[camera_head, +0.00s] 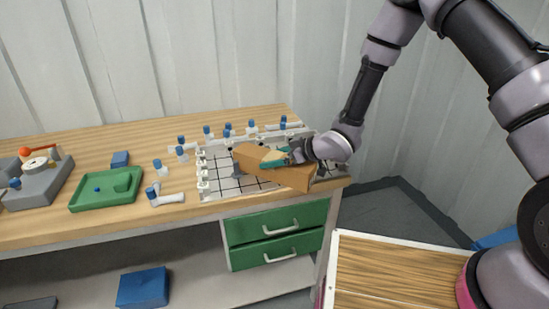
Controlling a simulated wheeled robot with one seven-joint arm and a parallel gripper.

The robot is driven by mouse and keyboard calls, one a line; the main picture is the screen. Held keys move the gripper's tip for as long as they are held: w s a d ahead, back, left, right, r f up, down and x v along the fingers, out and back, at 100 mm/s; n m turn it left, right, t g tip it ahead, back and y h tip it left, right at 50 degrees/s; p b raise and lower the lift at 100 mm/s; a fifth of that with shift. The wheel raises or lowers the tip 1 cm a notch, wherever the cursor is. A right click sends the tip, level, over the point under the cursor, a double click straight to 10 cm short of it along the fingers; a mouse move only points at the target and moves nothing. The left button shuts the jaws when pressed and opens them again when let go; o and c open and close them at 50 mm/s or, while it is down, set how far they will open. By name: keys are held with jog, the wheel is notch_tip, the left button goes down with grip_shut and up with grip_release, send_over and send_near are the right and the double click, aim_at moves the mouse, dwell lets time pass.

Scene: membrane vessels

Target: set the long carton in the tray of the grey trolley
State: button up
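The long carton (292,178) is a plain orange-brown box on the right part of the bench, over a white rack with a dark grid (220,185). It slants from back left to front right, with its right end near the bench's front edge. My gripper (276,160), with teal fingers, reaches in from the right and appears closed across the carton's upper middle. The far finger is hidden. I cannot tell whether the carton rests on the rack or hangs just above it. No grey trolley can be made out for certain.
A wood-floored surface with a white rim (337,262) lies at the lower right; I cannot tell whose it is. Several blue-capped vessels stand around the rack. A green tray (105,200) and a grey device (40,188) are at left. Green drawers (272,240) are below.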

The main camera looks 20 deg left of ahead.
jog(key=shift+r, duration=0.1)
jog(key=shift+d+r, duration=0.2)
jog(key=shift+d, duration=0.05)
notch_tip(320, 180, up, 6)
jog(key=f, duration=0.1)
send_over(306, 166)
jog(key=shift+w+r, duration=0.1)
jog(key=shift+r, duration=0.15)
